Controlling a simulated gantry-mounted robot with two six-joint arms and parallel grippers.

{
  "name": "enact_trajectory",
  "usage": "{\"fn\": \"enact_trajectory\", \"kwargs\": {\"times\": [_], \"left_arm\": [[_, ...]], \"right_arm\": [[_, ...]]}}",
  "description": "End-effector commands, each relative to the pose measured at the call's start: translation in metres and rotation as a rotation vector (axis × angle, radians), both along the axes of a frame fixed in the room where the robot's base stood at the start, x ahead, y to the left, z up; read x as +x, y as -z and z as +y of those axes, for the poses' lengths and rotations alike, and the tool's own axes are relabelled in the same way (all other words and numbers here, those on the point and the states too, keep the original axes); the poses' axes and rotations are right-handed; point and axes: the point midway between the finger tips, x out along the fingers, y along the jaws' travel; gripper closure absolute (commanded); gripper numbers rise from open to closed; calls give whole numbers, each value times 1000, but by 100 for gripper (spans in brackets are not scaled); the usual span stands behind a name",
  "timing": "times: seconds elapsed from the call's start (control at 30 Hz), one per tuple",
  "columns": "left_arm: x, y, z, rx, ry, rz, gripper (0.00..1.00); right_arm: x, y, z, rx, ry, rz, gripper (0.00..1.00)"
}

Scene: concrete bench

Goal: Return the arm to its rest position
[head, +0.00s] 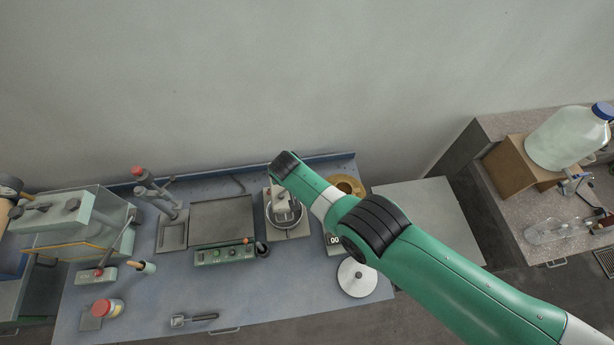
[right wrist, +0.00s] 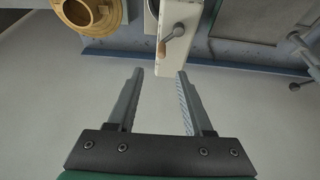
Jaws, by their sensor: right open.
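My right arm (head: 420,262) reaches in from the lower right in the head view, over the right part of the blue bench. Its gripper is hidden behind the arm's far end there. In the right wrist view my right gripper (right wrist: 158,88) is open, its two grey fingers apart with nothing between them. Beyond the fingertips in that view is a white machine (right wrist: 182,40) with a small lever, apart from the fingers. My left arm and gripper are not in view.
The blue bench (head: 160,318) holds a flat plate with a control box (head: 225,254), a bowl (head: 284,216), a brass ring-shaped part (head: 346,186), a white disc (head: 357,278) and a red-lidded jar (head: 108,309). The wall (head: 300,70) is close behind.

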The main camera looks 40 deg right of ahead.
Motion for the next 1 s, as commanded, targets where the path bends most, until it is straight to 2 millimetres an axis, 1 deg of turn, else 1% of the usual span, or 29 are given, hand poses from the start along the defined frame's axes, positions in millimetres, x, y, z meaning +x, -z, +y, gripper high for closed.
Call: {"fn": "enact_trajectory", "kwargs": {"times": [0.07,0.53,0.63,0.67,0.77,0.8,0.87,0.9,0.97,1.0], "left_arm": [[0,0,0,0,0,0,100],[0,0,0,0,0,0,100],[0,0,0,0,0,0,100],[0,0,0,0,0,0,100],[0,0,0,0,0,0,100],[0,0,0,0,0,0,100],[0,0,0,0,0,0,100],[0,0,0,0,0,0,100],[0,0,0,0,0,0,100],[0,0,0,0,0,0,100]], "right_arm": [[1,-2,3,0,-4,0,49],[1,-1,1,0,-2,0,49],[-4,6,-3,0,6,6,49],[4,-1,-3,2,6,-22,49],[41,-39,-2,24,15,-166,49],[59,-64,-1,38,17,-248,49],[84,-109,0,55,10,-380,49],[97,-142,2,65,0,-471,49],[111,-194,3,73,-21,-607,49],[116,-229,4,76,-37,-696,49]]}}
